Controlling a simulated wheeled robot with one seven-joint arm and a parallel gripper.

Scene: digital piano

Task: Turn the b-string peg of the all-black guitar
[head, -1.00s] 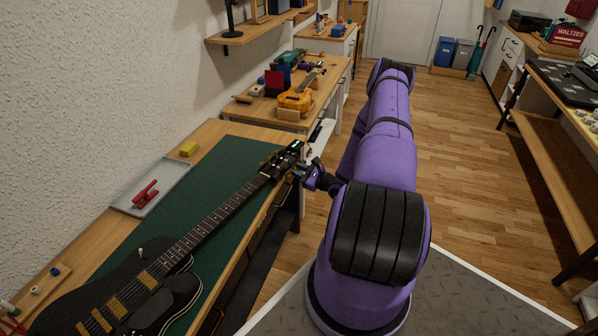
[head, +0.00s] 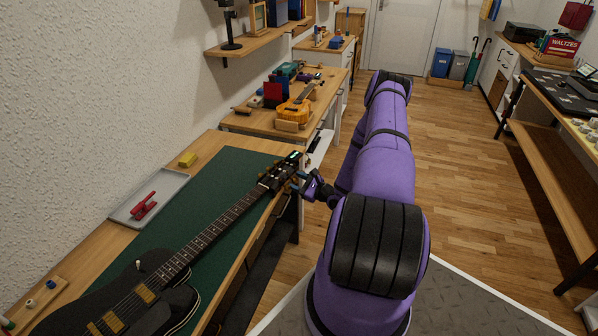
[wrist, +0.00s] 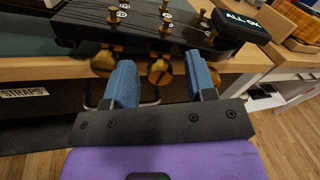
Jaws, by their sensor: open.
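The all-black guitar (head: 150,290) lies on its back on a green mat, its headstock (head: 276,176) at the bench's right edge. In the wrist view the dark headstock (wrist: 140,33) fills the top, with brass posts and brass peg buttons along its near edge. My gripper (head: 298,184) is at the headstock's side. In the wrist view my gripper (wrist: 159,72) is open, its blue fingers on either side of the middle peg button (wrist: 160,73). Another button (wrist: 103,62) is left of the fingers, and one is partly hidden by the right finger. I cannot tell which is the b-string peg.
A dark device (wrist: 240,24) reading "ALL-OK" sits at the headstock's end. A grey tray (head: 150,205) with a red tool and a yellow block (head: 188,159) lie left. An orange ukulele (head: 295,112) lies on the bench beyond.

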